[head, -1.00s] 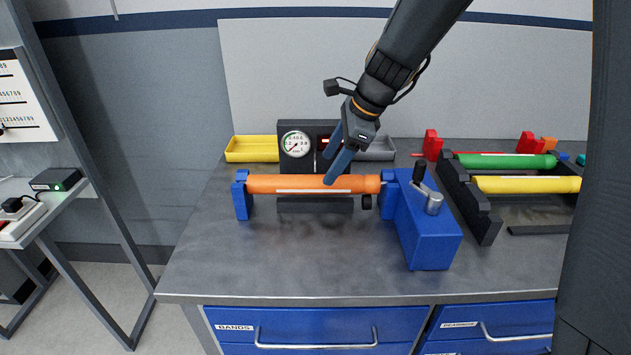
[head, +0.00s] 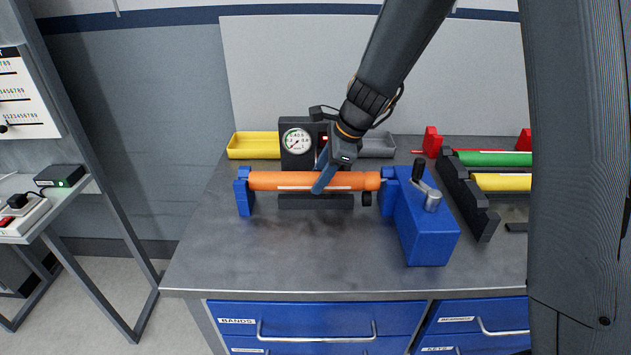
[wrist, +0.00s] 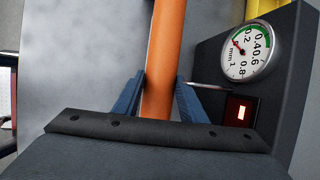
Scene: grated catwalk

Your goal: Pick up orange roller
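The orange roller (head: 277,181) lies level between the two blue end supports (head: 243,192) of a stand on the bench. It runs up the middle of the wrist view (wrist: 161,82). Firm contact cannot be seen. The front finger hides a narrow strip of the roller.
A blue crank box (head: 428,229) stands at the roller's right end. A black gauge block (head: 297,160) is close behind it. Yellow (head: 253,146) and grey trays stand farther back. A black rack at right holds green and yellow rollers (head: 500,182). The bench front is clear.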

